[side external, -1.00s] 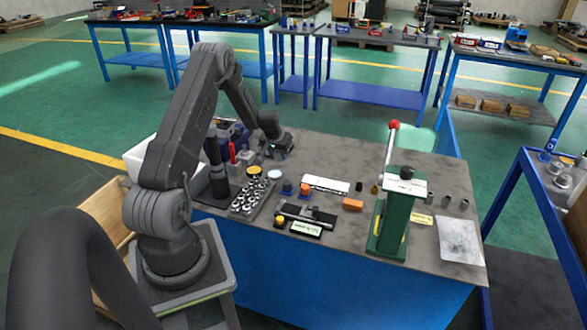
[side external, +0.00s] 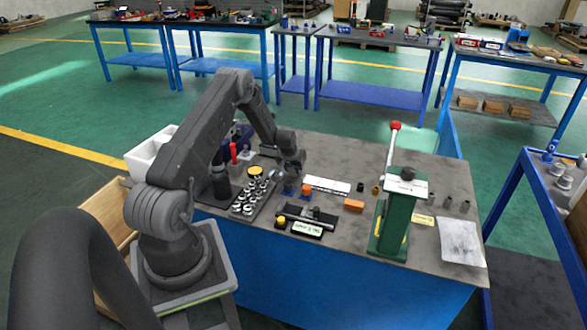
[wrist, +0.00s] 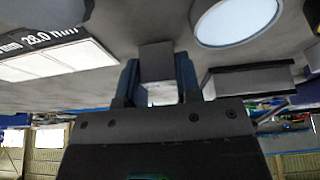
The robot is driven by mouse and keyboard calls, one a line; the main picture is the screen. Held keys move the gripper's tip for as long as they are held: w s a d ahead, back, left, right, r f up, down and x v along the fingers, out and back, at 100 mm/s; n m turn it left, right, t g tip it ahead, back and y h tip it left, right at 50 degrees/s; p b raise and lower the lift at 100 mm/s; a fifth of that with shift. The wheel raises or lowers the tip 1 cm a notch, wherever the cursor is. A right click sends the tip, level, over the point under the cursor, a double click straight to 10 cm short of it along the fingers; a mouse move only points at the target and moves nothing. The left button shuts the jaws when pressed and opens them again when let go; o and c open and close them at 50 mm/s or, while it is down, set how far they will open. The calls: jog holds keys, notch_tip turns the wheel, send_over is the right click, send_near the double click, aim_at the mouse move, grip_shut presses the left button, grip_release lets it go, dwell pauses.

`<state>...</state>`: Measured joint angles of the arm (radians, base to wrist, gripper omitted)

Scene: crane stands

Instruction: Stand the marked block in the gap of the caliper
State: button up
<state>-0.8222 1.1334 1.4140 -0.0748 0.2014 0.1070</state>
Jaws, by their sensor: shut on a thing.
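My gripper (side external: 291,180) points down over the left-middle of the bench in the side view. In the wrist view my gripper (wrist: 158,84) has its two dark blue fingers shut on a small grey block (wrist: 156,56). No mark shows on the block's visible faces, and the side view hides it. The caliper (side external: 312,214), a dark bar-like tool, lies on the bench in front and to the right of my gripper. A white label (side external: 306,229) stands at its front edge; a label reading 28.0 mm (wrist: 55,55) shows upper left in the wrist view. The caliper's gap is too small to make out.
A rack of metal pieces (side external: 247,199) stands left of the caliper. An orange block (side external: 354,205) lies to its right, and a white strip (side external: 327,185) behind it. A green lever press (side external: 394,225) stands farther right. A white disc (wrist: 236,20) is close in the wrist view.

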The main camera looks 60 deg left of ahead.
jog(key=o, duration=1)
jog(key=shift+f, duration=0.1)
jog(key=shift+o, duration=0.2)
jog(key=v, duration=1.2)
jog(key=d+r+m+t+h, duration=0.15)
jog(key=d+r+m, duration=0.25)
jog(key=d+r, duration=1.75)
jog(key=s+d+r+m+h, duration=0.1)
jog(key=s+d+r+m, duration=0.1)
jog(key=s+d, duration=0.7)
jog(key=s+d+r+m, duration=0.2)
jog(key=s+d+m, duration=0.1)
jog(key=s+d, duration=0.6)
jog(key=shift+s+d+r+t+h, duration=0.2)
jog(key=shift+s+d+t+h, duration=0.2)
jog(key=shift+s, duration=0.2)
